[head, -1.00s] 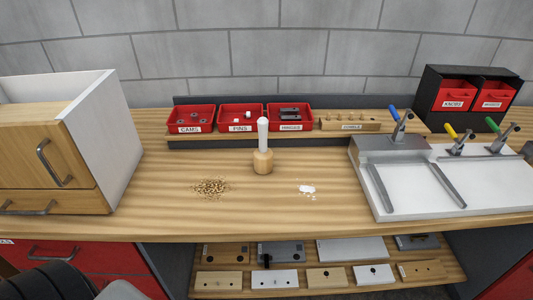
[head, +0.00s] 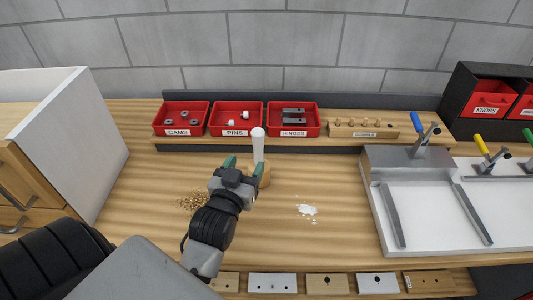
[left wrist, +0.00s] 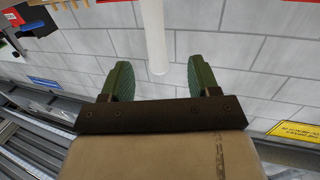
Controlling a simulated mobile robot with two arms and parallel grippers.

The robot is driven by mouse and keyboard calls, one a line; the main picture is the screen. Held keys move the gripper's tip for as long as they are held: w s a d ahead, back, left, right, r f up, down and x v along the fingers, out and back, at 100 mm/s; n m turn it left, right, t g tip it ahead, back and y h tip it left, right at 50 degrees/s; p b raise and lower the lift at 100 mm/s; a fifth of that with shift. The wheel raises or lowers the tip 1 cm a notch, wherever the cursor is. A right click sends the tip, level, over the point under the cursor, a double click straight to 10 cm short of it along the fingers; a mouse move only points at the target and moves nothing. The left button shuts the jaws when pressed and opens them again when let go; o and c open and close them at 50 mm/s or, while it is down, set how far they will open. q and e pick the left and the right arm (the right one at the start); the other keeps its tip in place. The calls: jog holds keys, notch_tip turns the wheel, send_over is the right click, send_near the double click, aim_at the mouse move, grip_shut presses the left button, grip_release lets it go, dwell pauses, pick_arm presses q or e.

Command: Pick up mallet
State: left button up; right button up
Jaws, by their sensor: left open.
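The mallet stands upright on the bench on its wooden head (head: 265,175), with its white handle (head: 258,144) pointing up. My left gripper (head: 244,167) is open, with green fingertips close to the mallet. One finger is to the left of the mallet and the other overlaps the wooden head, partly hiding it. In the left wrist view the white handle (left wrist: 153,30) lines up with the gap between the open fingers (left wrist: 159,78). It touches neither finger there. My right gripper is not in view.
Red bins of cams (head: 181,131), pins (head: 236,132) and hinges (head: 294,132) stand behind the mallet. A white fixture plate (head: 440,225) with clamps is at right, a wooden cabinet (head: 75,120) at left. Wood shavings (head: 192,203) and white crumbs (head: 308,210) lie on the bench.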

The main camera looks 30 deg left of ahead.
aim_at(256, 149)
pick_arm(q)
jog(key=x, duration=0.2)
jog(key=r+p+x, duration=0.1)
jog(key=x, duration=0.2)
jog(key=p+x, duration=0.1)
jog(key=x, duration=0.3)
jog(key=shift+w+d+f+p, duration=0.1)
jog(key=shift+d+f+p, duration=0.1)
jog(key=shift+d+p, duration=0.1)
jog(key=shift+w+a, duration=0.15)
jog(key=shift+w, duration=0.1)
jog(key=shift+w+f, duration=0.1)
jog(key=shift+c, duration=1.4)
grip_shut()
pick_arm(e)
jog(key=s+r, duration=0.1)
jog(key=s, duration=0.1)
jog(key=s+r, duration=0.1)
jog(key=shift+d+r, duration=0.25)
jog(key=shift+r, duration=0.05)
